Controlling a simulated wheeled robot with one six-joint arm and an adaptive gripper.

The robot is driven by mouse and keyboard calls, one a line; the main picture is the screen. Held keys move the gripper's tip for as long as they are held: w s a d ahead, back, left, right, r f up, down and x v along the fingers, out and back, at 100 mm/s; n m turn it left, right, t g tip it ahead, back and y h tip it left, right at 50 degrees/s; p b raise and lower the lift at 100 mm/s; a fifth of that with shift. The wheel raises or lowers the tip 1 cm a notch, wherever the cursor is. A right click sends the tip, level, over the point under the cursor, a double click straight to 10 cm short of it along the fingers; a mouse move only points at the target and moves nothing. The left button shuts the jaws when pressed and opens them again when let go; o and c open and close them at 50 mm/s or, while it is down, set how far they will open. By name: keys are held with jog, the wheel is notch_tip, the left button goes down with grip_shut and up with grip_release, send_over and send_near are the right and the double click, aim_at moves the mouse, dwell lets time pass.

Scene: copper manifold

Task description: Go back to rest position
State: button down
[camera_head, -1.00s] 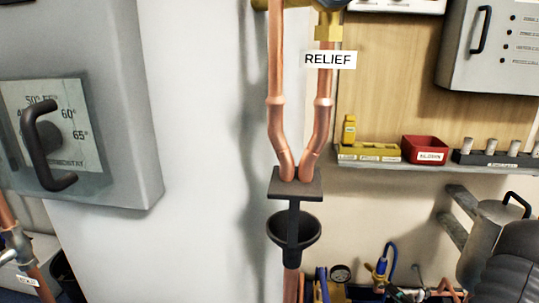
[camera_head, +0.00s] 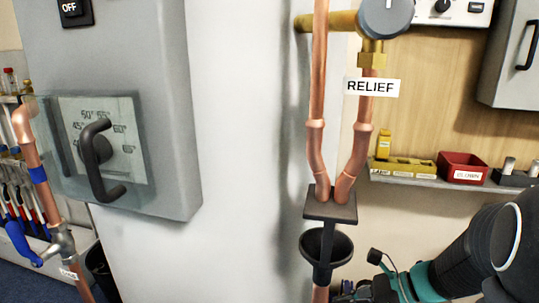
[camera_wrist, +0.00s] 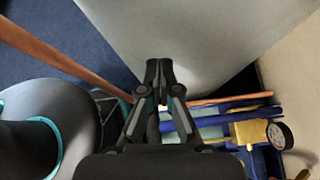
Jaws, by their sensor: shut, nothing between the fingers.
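My gripper (camera_wrist: 158,68) shows in the wrist view with its fingertips together and nothing between them. It hangs in front of a pale grey surface (camera_wrist: 205,40), above a low area with tools. In the head view my dark arm with teal bands comes in at the lower right. The fingertips cannot be made out there.
Copper pipes labelled RELIEF (camera_head: 371,88) run down to a black bracket (camera_head: 330,207) above a black funnel (camera_head: 326,246). A grey thermostat box (camera_head: 170,175) stands left. A shelf holds a red bin (camera_head: 463,167). The wrist view shows a gauge (camera_wrist: 279,135) and blue flooring (camera_wrist: 60,75).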

jog(key=s+r+n+t+h+p, duration=0.2)
jog(key=s+r+n+h, duration=0.8)
jog(key=n, duration=1.2)
jog(key=shift+s+a+r+t+h, duration=0.35)
jog(key=shift+s+r, duration=0.7)
jog(key=shift+s, duration=0.35)
